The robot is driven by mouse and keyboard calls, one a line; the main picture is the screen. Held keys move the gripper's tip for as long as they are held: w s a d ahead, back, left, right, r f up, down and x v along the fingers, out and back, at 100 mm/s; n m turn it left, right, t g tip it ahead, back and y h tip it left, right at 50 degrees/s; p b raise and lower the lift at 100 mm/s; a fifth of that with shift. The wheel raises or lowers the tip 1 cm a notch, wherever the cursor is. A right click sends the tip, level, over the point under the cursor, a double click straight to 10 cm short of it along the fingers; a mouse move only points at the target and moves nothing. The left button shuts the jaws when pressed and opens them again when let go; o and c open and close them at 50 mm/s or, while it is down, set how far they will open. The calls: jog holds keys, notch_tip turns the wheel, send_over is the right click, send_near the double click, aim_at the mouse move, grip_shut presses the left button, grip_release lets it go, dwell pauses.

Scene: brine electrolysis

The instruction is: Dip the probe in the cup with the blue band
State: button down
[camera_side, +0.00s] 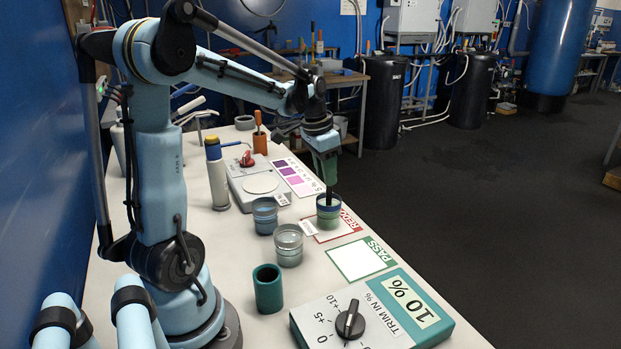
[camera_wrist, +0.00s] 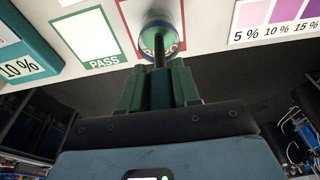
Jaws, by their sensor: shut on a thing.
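My gripper (camera_side: 325,172) is shut on a dark, thin probe (camera_side: 329,193), held roughly upright. Below it a clear cup (camera_side: 328,220) stands on the red-edged card, with a blue band near its top and greenish contents below. The probe's lower end overlaps the cup's mouth and looks to be inside it; the exact depth is hard to tell. In the wrist view the probe (camera_wrist: 158,52) runs from my gripper (camera_wrist: 158,78) to the cup (camera_wrist: 155,27). A second cup with a bluish tint (camera_side: 265,217) and a grey-banded cup (camera_side: 289,247) stand to the left.
A teal holder (camera_side: 268,290) stands empty in front. A trim box (camera_side: 375,318) with a dial lies at the front right. The green PASS card (camera_side: 361,260) is bare. A scale (camera_side: 258,186), colour chart (camera_side: 299,178) and white bottle (camera_side: 217,177) stand behind.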

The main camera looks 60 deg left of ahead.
jog(key=shift+r, duration=4.55)
